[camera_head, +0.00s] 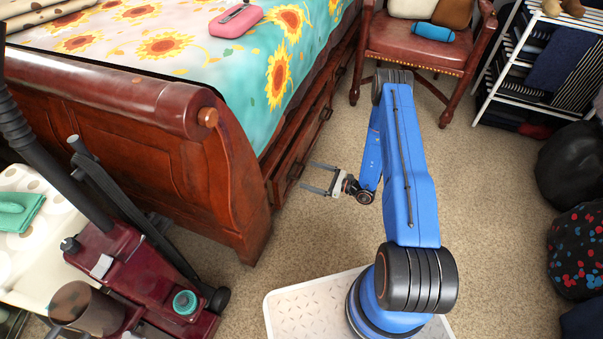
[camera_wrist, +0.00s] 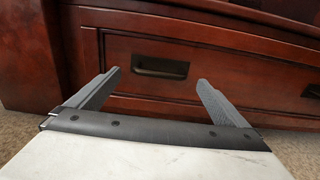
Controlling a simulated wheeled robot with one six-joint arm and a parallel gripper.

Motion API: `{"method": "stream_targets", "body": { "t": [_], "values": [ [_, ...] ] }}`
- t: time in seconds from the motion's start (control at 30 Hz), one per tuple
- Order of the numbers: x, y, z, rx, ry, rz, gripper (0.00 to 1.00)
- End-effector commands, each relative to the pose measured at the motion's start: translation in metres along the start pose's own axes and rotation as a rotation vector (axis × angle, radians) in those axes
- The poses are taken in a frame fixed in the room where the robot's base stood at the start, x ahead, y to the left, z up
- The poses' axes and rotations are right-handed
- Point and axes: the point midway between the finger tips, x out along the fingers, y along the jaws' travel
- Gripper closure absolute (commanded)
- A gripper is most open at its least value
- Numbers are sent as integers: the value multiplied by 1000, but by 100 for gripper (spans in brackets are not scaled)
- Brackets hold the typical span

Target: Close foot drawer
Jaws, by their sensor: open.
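The foot drawer (camera_head: 287,166) is a dark reddish wood front low in the side of the sleigh bed, near its curved footboard. In the wrist view the drawer front (camera_wrist: 215,73) fills the space ahead, with a dark recessed handle (camera_wrist: 160,67) between my fingers. My gripper (camera_head: 306,177) is open and empty, its two grey fingers pointing at the drawer. In the wrist view my gripper (camera_wrist: 160,77) faces the front near the handle. I cannot tell whether the fingertips touch it, or how far the drawer stands out.
The bed's corner post (camera_head: 238,190) stands left of my gripper. A red vacuum cleaner (camera_head: 140,290) is at the lower left. A leather chair (camera_head: 415,45) and a white rack (camera_head: 520,85) stand at the back. Carpet (camera_head: 500,170) is clear right of my arm.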

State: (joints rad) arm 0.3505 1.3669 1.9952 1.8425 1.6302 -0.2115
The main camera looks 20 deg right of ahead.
Motion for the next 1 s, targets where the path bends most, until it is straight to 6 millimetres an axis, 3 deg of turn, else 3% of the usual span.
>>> {"method": "stream_targets", "body": {
  "t": [0.33,0.77,1.0],
  "values": [
    [44,0,0,-1,-1,2,1],
    [52,0,0,-1,-1,0,1],
    [51,0,0,-1,-1,0,56]
  ]
}}
